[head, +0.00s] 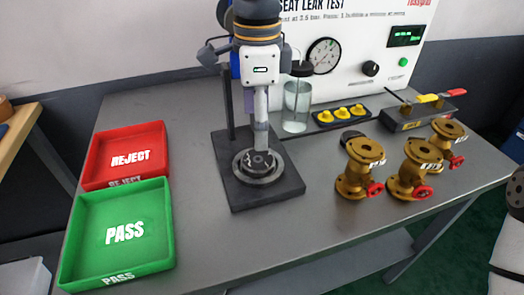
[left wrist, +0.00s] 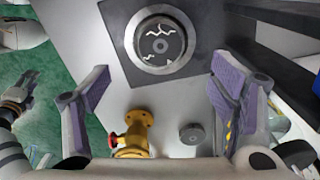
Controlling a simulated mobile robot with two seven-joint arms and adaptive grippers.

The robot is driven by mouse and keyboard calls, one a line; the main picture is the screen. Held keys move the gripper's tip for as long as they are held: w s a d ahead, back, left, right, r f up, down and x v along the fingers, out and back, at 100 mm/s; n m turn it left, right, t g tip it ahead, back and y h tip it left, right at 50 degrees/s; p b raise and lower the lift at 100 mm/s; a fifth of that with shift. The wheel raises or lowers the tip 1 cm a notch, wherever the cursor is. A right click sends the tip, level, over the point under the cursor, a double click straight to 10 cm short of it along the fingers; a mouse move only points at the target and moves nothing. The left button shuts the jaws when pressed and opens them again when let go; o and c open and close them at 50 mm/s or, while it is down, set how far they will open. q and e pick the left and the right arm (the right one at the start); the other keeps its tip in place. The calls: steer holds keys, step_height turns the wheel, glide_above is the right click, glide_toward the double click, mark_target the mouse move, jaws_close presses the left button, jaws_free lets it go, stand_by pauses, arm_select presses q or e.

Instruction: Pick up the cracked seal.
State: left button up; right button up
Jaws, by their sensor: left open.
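The cracked seal (head: 258,160) is a dark disc with white crack lines. It sits inside a metal ring (head: 240,177) on the black base plate (head: 285,193); its cracks show clearly in the left wrist view (left wrist: 160,42). My left gripper (head: 261,125) points down above the seal, its fingers one behind the other from the head. In the left wrist view its two purple-padded fingers (left wrist: 158,80) are wide apart with nothing held between them. My right gripper (left wrist: 18,92) shows partly at the left edge of the left wrist view; its fingers are unclear.
A black post (head: 228,100) rises behind the plate, near my left gripper. A glass of water (head: 296,105) stands behind right. Several brass valves (head: 361,165) and a dark disc (head: 353,138) are to the right. A red REJECT tray (head: 125,142) and green PASS tray (head: 150,250) lie left.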

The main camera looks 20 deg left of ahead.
mark_target(258, 159)
arm_select(q)
step_height(258, 159, down, 8)
steer(key=shift+a+f, duration=0.1)
steer(key=shift+f, duration=0.05)
steer(key=c, duration=1.6)
